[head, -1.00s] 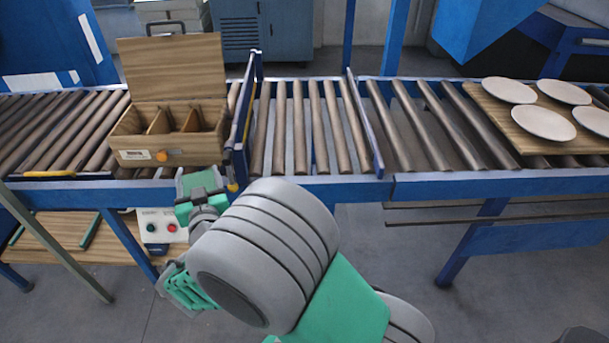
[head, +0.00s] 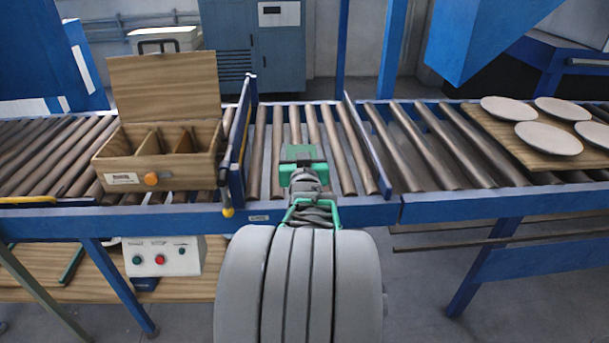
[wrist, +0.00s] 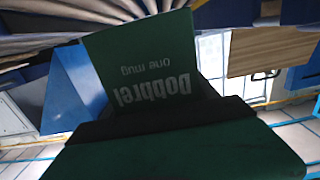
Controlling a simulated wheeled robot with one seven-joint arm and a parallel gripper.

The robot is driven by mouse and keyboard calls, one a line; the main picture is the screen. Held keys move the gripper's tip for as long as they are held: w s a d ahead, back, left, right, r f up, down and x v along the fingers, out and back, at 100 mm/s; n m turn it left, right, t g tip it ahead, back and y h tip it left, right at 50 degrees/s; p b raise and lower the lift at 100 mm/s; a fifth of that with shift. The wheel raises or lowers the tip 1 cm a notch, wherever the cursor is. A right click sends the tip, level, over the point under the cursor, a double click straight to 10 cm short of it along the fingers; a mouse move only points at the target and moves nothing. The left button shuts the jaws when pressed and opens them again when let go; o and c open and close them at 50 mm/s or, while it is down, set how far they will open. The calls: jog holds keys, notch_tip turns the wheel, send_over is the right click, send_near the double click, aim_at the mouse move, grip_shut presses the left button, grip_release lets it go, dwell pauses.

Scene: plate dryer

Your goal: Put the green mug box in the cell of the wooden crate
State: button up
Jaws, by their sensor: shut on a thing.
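The green mug box (head: 297,151) is held at the end of my arm, over the rollers right of the wooden crate. In the wrist view the box (wrist: 150,70) is dark green with the upside-down words "Dobbrel" and "one mug". My gripper (head: 304,165) is shut on it; the fingertips are hard to make out. The wooden crate (head: 190,172) stands on the conveyor at left, its lid (head: 165,85) raised at the back. Upright dividers split it into cells, which look empty. Its front has a white label and an orange knob.
A blue upright guide (head: 240,150) stands between the crate and my gripper. Another blue rail (head: 362,145) is to the right. A wooden board (head: 490,118) with several pale plates lies at far right. A control box (head: 163,257) with buttons sits below the conveyor.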

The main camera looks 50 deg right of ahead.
jog(key=shift+w+d+f+b, duration=0.15)
jog(key=shift+w+d+f, duration=0.2)
jog(key=shift+d+f, duration=0.9)
jog(key=shift+w+d+f+b, duration=0.2)
jog(key=shift+w+d+f, duration=0.3)
jog(key=shift+f, duration=1.3)
jog(key=shift+w+d+f+b, duration=0.15)
jog(key=shift+w+d+f, duration=0.1)
jog(key=shift+d+f, duration=1)
jog(key=shift+a+f, duration=0.3)
jog(key=shift+f, duration=0.05)
jog(key=shift+f, duration=0.15)
jog(key=o, duration=1.7)
jog(key=shift+o, duration=0.2)
